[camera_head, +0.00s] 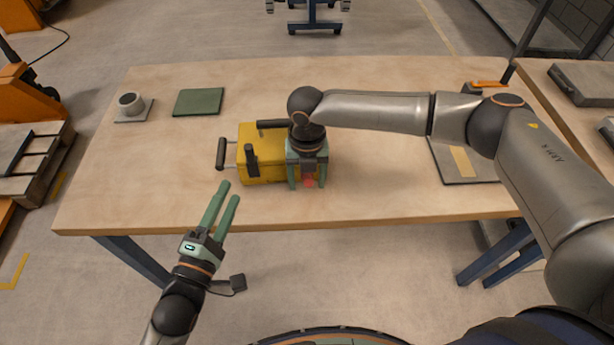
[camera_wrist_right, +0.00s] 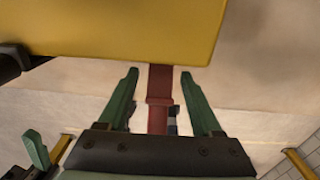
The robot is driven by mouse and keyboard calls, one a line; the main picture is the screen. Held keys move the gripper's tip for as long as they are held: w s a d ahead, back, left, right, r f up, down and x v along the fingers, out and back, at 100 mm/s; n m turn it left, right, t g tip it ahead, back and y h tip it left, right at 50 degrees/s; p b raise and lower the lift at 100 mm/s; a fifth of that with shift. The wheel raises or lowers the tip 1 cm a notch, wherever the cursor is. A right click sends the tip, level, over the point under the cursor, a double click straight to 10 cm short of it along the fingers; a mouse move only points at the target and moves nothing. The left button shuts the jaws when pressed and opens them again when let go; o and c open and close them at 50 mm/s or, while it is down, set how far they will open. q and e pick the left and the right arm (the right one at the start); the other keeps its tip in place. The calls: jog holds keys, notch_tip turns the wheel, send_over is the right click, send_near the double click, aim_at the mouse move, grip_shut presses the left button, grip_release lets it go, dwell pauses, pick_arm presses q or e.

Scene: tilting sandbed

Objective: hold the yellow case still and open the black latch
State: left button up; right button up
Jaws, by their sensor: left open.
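The yellow case (camera_head: 262,170) stands on the wooden table near its front edge, and part of it fills the top of the right wrist view (camera_wrist_right: 120,30). A black upright piece (camera_head: 251,160), likely the latch, is on its near side. My left gripper (camera_head: 230,191) is open and empty, in front and left of the case, apart from it. My right gripper (camera_head: 307,182) is at the case's right end. In the right wrist view its fingers (camera_wrist_right: 159,76) are spread, with a red strip (camera_wrist_right: 159,104) between them and gaps either side. The arm hides part of the case.
A black bar handle (camera_head: 220,154) sticks out at the case's left. A grey cup (camera_head: 131,103) and a green mat (camera_head: 198,102) lie at the back left. A grey panel (camera_head: 470,168) lies to the right. The table left of the case is clear.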

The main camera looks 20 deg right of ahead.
grip_shut()
dwell(0.3)
dwell(0.9)
